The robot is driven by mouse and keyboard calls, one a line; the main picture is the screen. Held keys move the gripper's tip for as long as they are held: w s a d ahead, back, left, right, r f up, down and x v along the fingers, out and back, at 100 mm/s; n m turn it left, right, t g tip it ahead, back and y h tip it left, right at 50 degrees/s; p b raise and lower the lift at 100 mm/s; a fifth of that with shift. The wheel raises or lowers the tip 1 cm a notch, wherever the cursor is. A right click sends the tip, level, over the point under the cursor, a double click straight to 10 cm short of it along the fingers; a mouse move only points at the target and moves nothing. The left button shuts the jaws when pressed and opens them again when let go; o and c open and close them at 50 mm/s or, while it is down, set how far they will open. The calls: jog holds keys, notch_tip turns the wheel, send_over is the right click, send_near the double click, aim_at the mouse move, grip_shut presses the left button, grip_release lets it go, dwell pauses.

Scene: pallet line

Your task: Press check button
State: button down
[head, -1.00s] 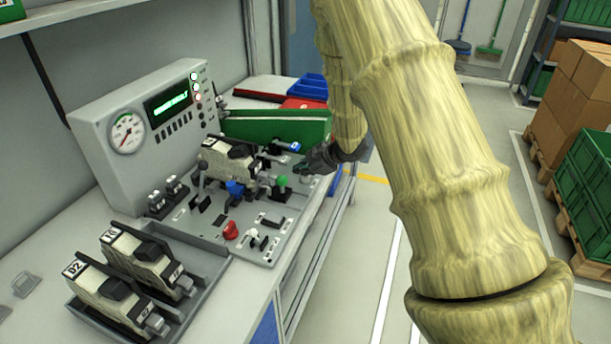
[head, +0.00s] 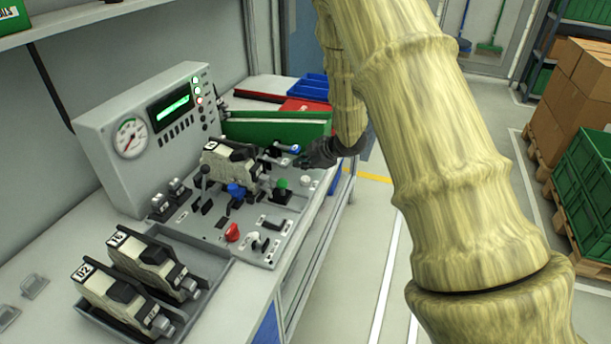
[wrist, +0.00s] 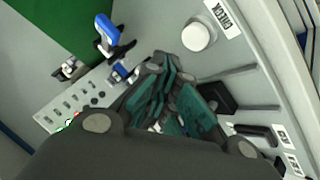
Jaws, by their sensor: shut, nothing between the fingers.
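A round white button (wrist: 197,37) sits on the grey panel beside a white label that I cannot fully read. It also shows in the head view (head: 306,181), near the panel's right edge. My gripper (wrist: 172,98) is shut and empty, its dark fingers with teal pads together. In the head view my gripper (head: 304,161) is just beyond the white button and close to a blue-handled lever (head: 288,148). The button is uncovered, with the fingers apart from it in the wrist view.
The panel (head: 215,235) carries a clamped cream-and-black unit (head: 230,165), a green knob (head: 282,183) and a red knob (head: 232,232). Behind it stands a console with a lit green display (head: 172,107). Two similar units lie in a tray (head: 205,318).

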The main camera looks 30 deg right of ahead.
jog(key=shift+r+p, duration=1.1)
jog(key=shift+r, duration=0.4)
jog(key=shift+f, duration=0.1)
